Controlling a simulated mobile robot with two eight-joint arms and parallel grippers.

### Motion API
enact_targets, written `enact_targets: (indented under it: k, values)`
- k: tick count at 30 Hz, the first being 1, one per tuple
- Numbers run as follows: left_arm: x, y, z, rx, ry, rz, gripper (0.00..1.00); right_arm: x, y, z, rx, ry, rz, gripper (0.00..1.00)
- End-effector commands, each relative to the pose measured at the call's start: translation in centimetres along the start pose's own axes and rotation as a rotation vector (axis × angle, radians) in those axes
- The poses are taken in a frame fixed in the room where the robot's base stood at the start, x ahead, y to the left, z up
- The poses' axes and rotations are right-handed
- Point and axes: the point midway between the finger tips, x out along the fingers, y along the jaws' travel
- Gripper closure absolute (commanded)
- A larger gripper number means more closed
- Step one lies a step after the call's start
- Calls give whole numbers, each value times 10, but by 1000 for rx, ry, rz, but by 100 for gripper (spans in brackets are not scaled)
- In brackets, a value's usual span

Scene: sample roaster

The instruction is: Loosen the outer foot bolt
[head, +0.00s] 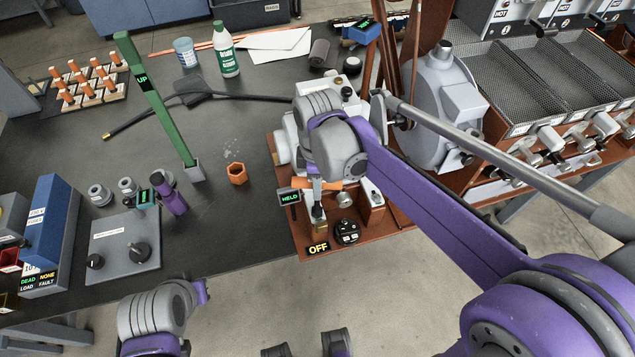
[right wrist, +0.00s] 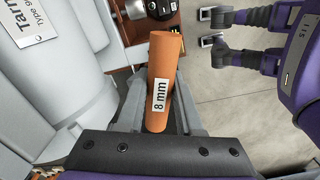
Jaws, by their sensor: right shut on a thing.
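In the head view only a short orange piece of the handle shows beside the gripper. The tool's working end is hidden, so I cannot tell whether it touches a bolt. I cannot make out the outer foot bolt.
A black round knob (head: 346,232) and an OFF label (head: 318,247) are close to the gripper. A rack (head: 97,91) of several orange-handled tools stands far left. A green bar (head: 154,103) marked UP and an orange hex piece (head: 237,173) are on the dark bench.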

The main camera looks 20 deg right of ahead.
Motion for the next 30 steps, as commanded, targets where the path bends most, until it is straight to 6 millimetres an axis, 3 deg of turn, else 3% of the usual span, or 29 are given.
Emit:
enact_targets:
  k: [27, 30]
  values:
    - [0, 0, 0, 0, 0, 0, 100, 0, 1, -1, -1257, 0, 0, 100]
    - [0, 0, 0, 0, 0, 0, 100, 0, 1, -1, -1293, 0, 0, 100]
